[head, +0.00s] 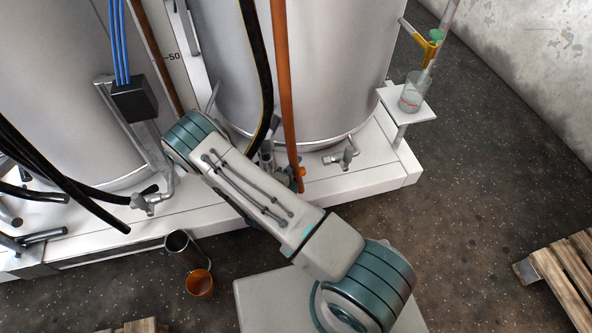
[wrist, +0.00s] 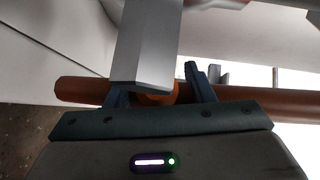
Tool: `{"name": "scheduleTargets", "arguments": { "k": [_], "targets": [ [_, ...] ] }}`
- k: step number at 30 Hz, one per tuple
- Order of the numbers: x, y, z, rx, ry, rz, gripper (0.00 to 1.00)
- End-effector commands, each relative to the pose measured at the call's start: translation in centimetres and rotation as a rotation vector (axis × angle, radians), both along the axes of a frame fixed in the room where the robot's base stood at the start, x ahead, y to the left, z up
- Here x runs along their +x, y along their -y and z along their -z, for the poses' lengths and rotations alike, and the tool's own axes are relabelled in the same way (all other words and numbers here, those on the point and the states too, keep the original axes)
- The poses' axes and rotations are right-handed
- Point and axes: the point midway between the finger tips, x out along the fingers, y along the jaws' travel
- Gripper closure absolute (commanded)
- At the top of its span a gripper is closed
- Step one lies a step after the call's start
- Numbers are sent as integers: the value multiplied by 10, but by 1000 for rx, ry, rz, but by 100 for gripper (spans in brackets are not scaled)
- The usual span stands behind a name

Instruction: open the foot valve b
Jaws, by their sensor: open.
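My gripper (wrist: 158,86) shows in the wrist view with its two dark fingers apart. A flat grey metal piece (wrist: 147,45) and a small orange part (wrist: 158,98) lie between the fingers, with no clear grip on either. An orange-brown hose or pipe (wrist: 80,91) runs across just beyond the fingers. In the head view my arm hides the gripper. A foot valve (head: 345,155) sits at the base of the right drum, and another (head: 146,202) at the left drum. I see no label telling which is b.
An orange hose (head: 284,90) and a black hose (head: 262,80) hang before the right drum (head: 335,60). A glass beaker (head: 413,92) stands on a side shelf (head: 420,112). An orange cup (head: 200,283) is on the floor. A wooden pallet (head: 560,275) lies at lower right.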

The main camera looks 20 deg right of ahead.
Motion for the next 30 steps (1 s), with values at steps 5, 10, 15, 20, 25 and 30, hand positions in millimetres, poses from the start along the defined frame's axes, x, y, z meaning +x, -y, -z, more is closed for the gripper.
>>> {"name": "scheduleTargets", "arguments": {
  "k": [5, 10, 15, 20, 25, 30],
  "targets": [
    [0, 0, 0, 0, 0, 0, 88],
    [0, 0, 0, -1, 1, 0, 100],
    [0, -1, -2, -23, 0, -1, 100],
    [0, -1, -7, -85, -1, -4, 100],
    [-1, -3, -16, -203, -1, -4, 100],
    [0, -6, -29, -360, 0, -4, 100]
  ]
}}
